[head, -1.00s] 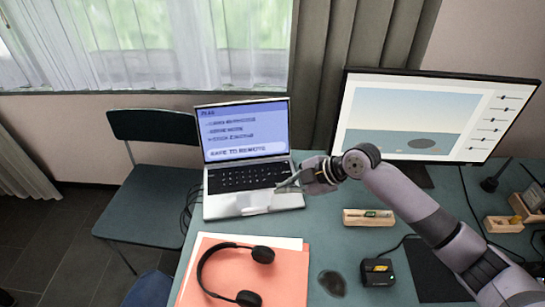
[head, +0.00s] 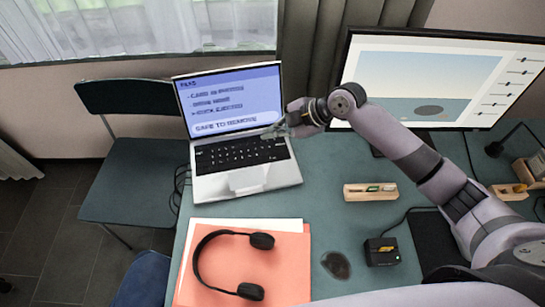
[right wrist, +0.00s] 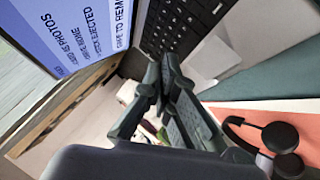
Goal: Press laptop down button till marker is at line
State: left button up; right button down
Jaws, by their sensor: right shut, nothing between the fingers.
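The open silver laptop (head: 240,181) stands on the desk. Its blue screen (head: 230,100) shows a text list and a pale bar reading "SAFE TO REMOVE"; the screen text also shows in the right wrist view (right wrist: 75,45). I make out no marker or line on the screen. The black keyboard (head: 240,153) is in clear view. My right gripper (head: 274,131) is shut and empty, at the screen's lower right corner, near the keyboard's top right. Whether it touches the laptop I cannot tell. In the right wrist view its fingers (right wrist: 161,75) are together beside the laptop. My left gripper is not in view.
A large monitor (head: 430,75) with sliders stands at the right. Black headphones (head: 262,241) lie on a salmon folder (head: 290,270) in front of the laptop. A wooden tray (head: 370,192), a dark mouse-like object (head: 336,265) and a black box (head: 381,252) are nearby. A chair (head: 140,180) stands left.

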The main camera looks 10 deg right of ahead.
jog(key=f, duration=0.1)
jog(key=b, duration=0.6)
send_over(273, 160)
notch_tip(273, 160, down, 6)
jog(key=shift+a+f, duration=0.1)
jog(key=shift+f, duration=0.65)
dwell(0.4)
jog(key=shift+f+b, duration=0.4)
